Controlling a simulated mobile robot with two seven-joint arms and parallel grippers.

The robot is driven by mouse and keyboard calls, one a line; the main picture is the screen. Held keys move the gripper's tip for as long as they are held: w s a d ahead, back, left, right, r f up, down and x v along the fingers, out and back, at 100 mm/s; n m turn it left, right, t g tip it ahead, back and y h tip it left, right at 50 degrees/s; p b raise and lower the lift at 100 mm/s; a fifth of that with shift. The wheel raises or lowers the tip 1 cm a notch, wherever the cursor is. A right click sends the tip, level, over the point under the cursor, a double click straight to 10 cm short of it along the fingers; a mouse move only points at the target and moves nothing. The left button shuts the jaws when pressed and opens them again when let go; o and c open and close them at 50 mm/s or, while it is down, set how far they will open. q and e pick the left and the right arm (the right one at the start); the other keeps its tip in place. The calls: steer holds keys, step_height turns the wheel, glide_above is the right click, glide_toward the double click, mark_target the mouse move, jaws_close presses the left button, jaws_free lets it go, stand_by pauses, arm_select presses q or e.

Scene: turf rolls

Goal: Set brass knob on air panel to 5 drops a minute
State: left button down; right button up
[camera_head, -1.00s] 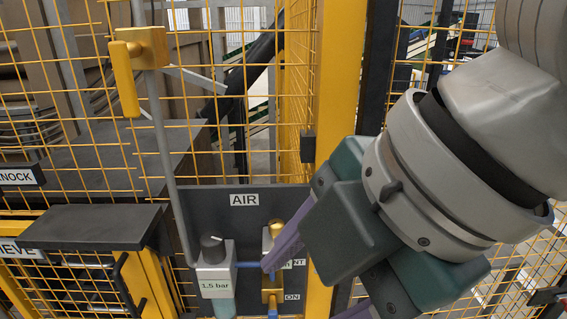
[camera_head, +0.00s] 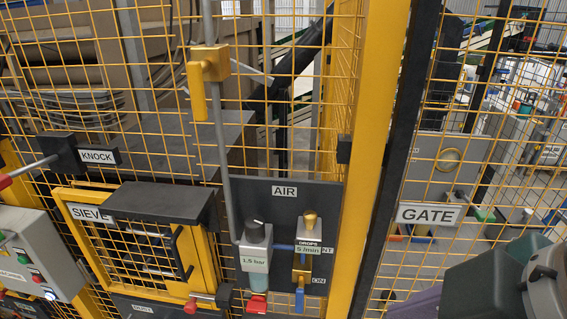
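The dark AIR panel (camera_head: 330,195) is mounted on the yellow mesh fence, low in the middle. On its right side is the brass knob (camera_head: 310,220), upright on an oiler block. The drops display (camera_head: 307,249) below it reads "5 /min". A grey regulator with a black knob (camera_head: 255,231) and a "1.5 bar" label is to its left. My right gripper (camera_head: 415,303) is at the lower right edge, well apart from the knob. Only a purple part and green housing show, so its opening is hidden. My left gripper is out of view.
A blue lever (camera_head: 299,299) hangs below the oiler and a red handle (camera_head: 256,304) below the regulator. The SIEVE hatch (camera_head: 140,240) with its black cover is to the left. A yellow post (camera_head: 368,150) and the GATE sign (camera_head: 430,214) are to the right.

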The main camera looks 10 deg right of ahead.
steer(key=s+d+m+g+h+p, duration=0.1)
steer(key=s+d+m+h+p, duration=0.1)
steer(key=s+d+m+p, duration=0.2)
steer(key=s+d+m, duration=0.1)
steer(key=s+m, duration=0.2)
steer(key=m, duration=0.1)
steer(key=shift+d+r+p, duration=0.2)
steer(key=shift+d+p, duration=0.15)
steer(key=shift+d, duration=0.05)
